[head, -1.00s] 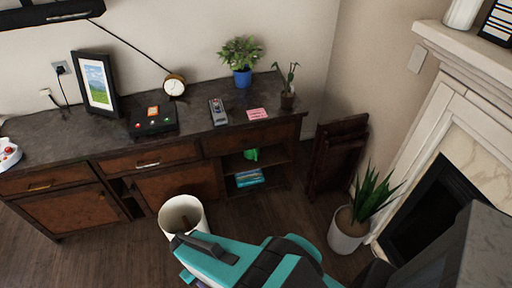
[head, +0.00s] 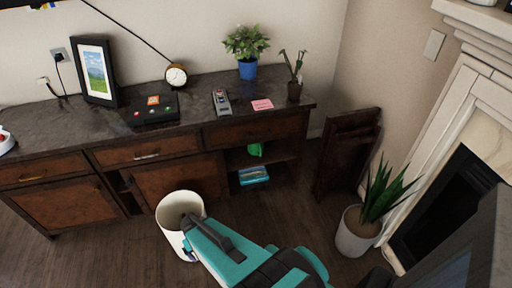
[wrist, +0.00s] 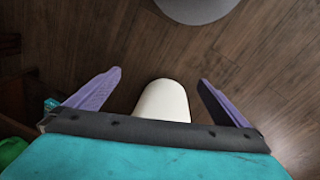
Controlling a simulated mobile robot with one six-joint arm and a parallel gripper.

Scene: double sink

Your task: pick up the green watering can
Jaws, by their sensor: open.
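A small green object (head: 254,150), likely the watering can, sits on the upper open shelf at the right end of the sideboard. It is small and partly shaded, so its spout and handle are not clear. A green shape (wrist: 12,150) also shows at the left edge of the wrist view, cut off by the frame and my gripper body. My gripper (wrist: 158,76) is open, its two purple fingers wide apart with no green object between them. In the head view my teal wrist is low in the middle, in front of the shelf, and hides most of the fingers.
A white bin (head: 171,214) stands on the floor beside my wrist, partly covered by it. Teal books (head: 253,175) lie below the green object. The dark wooden sideboard (head: 165,185), a folded wooden piece (head: 347,150) and a potted plant (head: 352,236) border the bare floor.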

